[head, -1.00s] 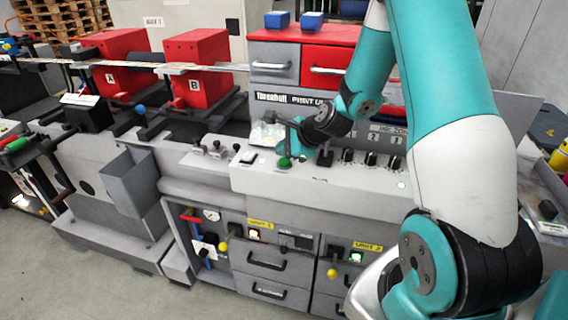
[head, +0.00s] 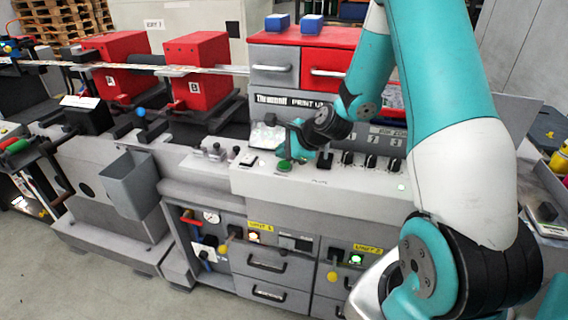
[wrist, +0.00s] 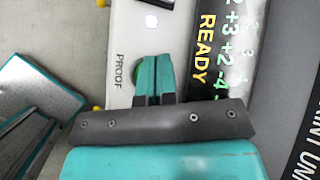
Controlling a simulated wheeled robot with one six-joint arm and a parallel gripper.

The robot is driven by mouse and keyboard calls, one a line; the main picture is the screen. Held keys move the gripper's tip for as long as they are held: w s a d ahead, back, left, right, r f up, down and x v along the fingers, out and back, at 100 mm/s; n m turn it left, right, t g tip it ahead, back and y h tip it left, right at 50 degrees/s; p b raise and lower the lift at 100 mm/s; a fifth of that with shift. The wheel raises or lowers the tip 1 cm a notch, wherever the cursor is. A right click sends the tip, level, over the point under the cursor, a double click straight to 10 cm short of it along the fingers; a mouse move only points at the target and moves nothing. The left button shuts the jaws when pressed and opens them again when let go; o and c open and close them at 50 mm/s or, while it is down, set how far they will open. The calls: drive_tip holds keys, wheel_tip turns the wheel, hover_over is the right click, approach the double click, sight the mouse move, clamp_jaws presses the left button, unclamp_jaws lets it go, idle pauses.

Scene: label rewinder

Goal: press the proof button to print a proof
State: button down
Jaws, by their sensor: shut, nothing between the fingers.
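The green proof button (head: 284,164) sits on the sloping console top, in front of a small lit screen. In the wrist view, a green edge of the button (wrist: 134,73) shows beside the word PROOF, and the rest is hidden behind the fingers. My gripper (wrist: 153,62) has its teal fingers together with nothing between them. In the head view my gripper (head: 294,147) is just above and behind the button. I cannot tell whether the fingertips touch it. The display (wrist: 215,50) reads READY in yellow, with green figures.
A row of black knobs (head: 371,161) lies right of the button. Small levers (head: 215,151) stand to its left. A lit white lamp (wrist: 152,20) is on the same panel. The red drawer cabinet (head: 345,65) rises behind.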

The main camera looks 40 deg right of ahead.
sight(284, 164)
drive_tip(key=shift+f, duration=0.15)
idle(0.7)
drive_tip(key=shift+f, duration=0.25)
drive_tip(key=shift+f+b, duration=0.55)
idle(0.6)
drive_tip(key=shift+r, duration=0.1)
drive_tip(key=shift+r+p, duration=0.85)
wheel_tip(284, 164, up, 5)
drive_tip(key=p, duration=0.4)
drive_tip(key=shift+r+p, duration=0.1)
drive_tip(key=shift+p, duration=0.25)
